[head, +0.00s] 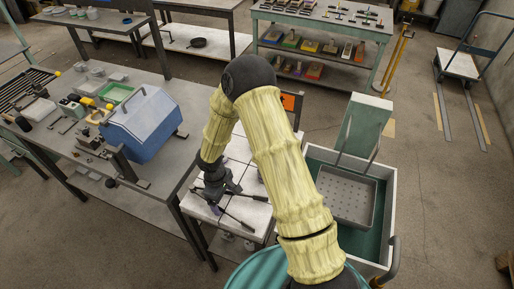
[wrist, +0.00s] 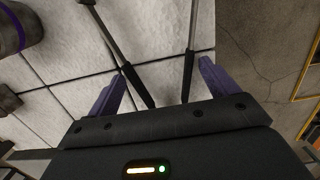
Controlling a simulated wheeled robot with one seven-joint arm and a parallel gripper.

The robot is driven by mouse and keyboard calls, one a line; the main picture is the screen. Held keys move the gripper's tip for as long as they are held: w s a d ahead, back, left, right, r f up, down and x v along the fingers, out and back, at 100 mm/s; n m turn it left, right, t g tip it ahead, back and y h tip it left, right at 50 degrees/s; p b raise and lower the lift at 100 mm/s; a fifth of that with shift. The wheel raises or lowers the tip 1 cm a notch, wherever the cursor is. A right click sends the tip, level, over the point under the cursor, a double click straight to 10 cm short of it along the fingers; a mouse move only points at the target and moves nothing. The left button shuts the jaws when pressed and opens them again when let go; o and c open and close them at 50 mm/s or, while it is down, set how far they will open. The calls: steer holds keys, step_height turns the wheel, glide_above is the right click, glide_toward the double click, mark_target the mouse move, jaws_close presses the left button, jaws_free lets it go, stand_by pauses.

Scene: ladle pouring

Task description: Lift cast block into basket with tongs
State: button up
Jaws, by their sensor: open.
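My gripper (head: 217,203) points down at the white tiled table top. In the wrist view its two purple fingers (wrist: 162,72) are spread apart. The tongs (wrist: 188,75) lie between and just beyond the fingers, with two dark grips and thin metal arms running away. The grips look not clasped; whether a finger touches them I cannot tell. In the head view the tongs (head: 237,219) show as dark rods on the tiles. The grey perforated basket (head: 347,199) sits inside a green-lined tank at the right. I cannot surely pick out the cast block.
Grey round pieces, one purple-banded (wrist: 18,25), stand at the wrist view's left edge. A blue box (head: 145,125) and small tools crowd the left workbench (head: 150,190). The tank (head: 386,215) has a raised rim and a green panel (head: 364,128) behind the basket.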

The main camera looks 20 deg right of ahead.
steer(key=shift+f, duration=0.2)
steer(key=c, duration=0.7)
steer(key=shift+r, duration=0.1)
step_height(320, 180, up, 12)
steer(key=p, duration=0.9)
steer(key=shift+d+f, duration=0.1)
steer(key=shift+f, duration=0.1)
